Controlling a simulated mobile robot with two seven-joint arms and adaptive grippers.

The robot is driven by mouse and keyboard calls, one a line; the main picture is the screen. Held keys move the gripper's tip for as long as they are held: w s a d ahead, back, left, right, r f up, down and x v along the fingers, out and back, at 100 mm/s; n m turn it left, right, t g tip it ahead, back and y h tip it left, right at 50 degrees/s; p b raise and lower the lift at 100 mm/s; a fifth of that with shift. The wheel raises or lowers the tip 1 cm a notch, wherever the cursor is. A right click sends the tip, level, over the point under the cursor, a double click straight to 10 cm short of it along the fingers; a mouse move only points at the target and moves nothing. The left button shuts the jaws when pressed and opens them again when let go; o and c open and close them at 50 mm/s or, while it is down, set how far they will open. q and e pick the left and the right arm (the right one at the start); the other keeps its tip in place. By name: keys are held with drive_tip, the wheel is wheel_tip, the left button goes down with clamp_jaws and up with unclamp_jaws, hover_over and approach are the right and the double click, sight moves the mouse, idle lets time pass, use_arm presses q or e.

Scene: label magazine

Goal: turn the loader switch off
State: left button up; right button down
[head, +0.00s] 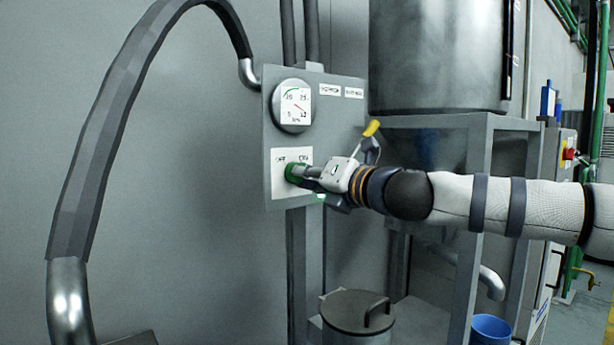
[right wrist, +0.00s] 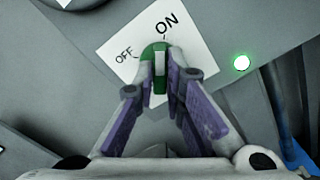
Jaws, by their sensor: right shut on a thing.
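The loader switch is a green rotary knob (head: 292,173) on a white label plate on the grey panel (head: 270,185). In the right wrist view the knob (right wrist: 155,53) has a pale bar on its face, and the bar points up toward the ON mark, not the OFF mark to its left. My right gripper (right wrist: 159,75) is shut on the knob, one fingertip on each side. In the head view the right gripper (head: 300,173) reaches the knob from the right and partly covers it. A green lamp (right wrist: 242,63) glows right of the plate. My left gripper is not in view.
A round dial gauge (head: 295,103) sits above the switch on the panel. A thick grey hose (head: 108,130) arches at left. A steel tank (head: 440,55) on a frame stands right, behind my arm. A lidded pot (head: 355,312) and blue bucket (head: 490,329) stand below.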

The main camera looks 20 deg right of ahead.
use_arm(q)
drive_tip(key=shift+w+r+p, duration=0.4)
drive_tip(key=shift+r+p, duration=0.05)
use_arm(e)
drive_tip(key=shift+n, duration=8.2)
drive_tip(key=c, duration=1.7)
unclamp_jaws()
drive_tip(key=shift+o, duration=0.2)
drive_tip(key=v, duration=1.2)
